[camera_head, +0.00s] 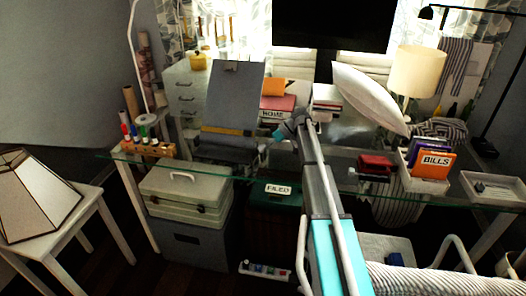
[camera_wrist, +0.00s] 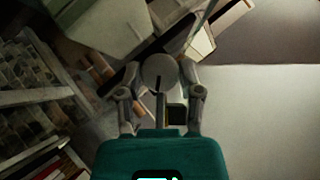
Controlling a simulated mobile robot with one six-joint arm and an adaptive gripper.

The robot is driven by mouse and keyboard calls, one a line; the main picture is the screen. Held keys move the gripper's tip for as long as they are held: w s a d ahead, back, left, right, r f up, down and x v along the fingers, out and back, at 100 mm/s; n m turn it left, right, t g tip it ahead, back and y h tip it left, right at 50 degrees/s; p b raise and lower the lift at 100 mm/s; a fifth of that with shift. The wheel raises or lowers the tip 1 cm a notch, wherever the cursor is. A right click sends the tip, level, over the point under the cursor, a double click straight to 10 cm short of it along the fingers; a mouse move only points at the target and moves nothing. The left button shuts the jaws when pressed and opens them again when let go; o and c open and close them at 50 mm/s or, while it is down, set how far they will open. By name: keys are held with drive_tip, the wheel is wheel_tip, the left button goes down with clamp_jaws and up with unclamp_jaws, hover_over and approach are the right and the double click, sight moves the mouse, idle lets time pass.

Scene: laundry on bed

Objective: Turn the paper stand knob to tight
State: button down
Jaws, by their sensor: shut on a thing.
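The paper stand (camera_head: 234,98) is a grey slanted board on the glass desk, left of my arm in the head view. A yellow-brown strip crosses its lower part. My gripper (camera_head: 291,128) is at the stand's lower right side. In the wrist view my gripper (camera_wrist: 161,82) is shut on the round grey knob (camera_wrist: 157,68), with one finger on each side. A dark mark on the knob points down toward my palm. In the head view the knob is too small and covered to make out clearly.
Books (camera_head: 278,104) stand close behind my gripper. A monitor (camera_head: 334,25) hangs above.

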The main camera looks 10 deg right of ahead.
drive_tip(key=shift+f+m+g+y+b, duration=0.15)
drive_tip(key=shift+m+g+y+b, duration=0.25)
drive_tip(key=shift+m+g+b, duration=0.15)
drive_tip(key=shift+w, duration=0.1)
drive_tip(key=shift+c, duration=1.3)
unclamp_jaws()
